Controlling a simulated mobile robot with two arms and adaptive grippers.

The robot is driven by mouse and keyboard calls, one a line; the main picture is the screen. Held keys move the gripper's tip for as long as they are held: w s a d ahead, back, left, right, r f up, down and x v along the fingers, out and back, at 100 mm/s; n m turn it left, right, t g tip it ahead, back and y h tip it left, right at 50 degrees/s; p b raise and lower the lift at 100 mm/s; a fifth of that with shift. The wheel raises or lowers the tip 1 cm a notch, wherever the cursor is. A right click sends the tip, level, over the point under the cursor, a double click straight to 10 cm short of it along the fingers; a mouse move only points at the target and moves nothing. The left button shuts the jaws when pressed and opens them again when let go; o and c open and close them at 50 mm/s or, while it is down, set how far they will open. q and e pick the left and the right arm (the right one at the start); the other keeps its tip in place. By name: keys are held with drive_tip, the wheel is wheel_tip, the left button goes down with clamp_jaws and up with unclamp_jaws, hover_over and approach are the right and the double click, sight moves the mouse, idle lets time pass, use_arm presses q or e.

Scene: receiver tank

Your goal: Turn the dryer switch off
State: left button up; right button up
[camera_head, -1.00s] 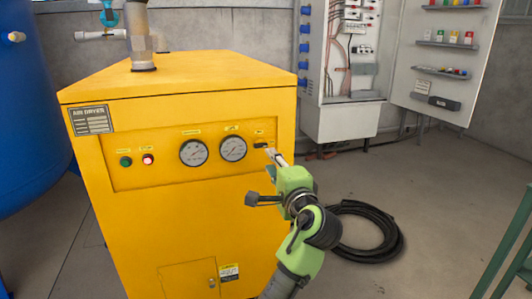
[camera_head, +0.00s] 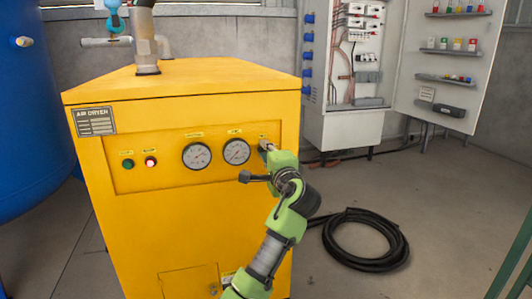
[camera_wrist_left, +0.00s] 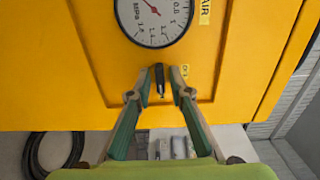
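The yellow air dryer (camera_head: 200,235) stands in front of me. Its switch is at the right end of the front panel; in the head view my gripper hides it. In the left wrist view the small dark switch (camera_wrist_left: 160,76) with a pale lever shows below a gauge. My left gripper (camera_head: 264,147) is at the switch. In the left wrist view its two fingertips (camera_wrist_left: 160,84) stand on either side of the switch, part open, with narrow gaps; contact cannot be told. My right gripper is not in view.
Left of the switch are two round gauges (camera_head: 236,152), a red lamp (camera_head: 150,161) and a green button (camera_head: 128,164). A blue tank (camera_head: 30,120) stands at the left. A coiled black hose (camera_head: 365,240) lies on the floor at the right. An open electrical cabinet (camera_head: 355,60) is behind.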

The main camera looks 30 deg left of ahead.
use_arm(q)
clamp_jaws()
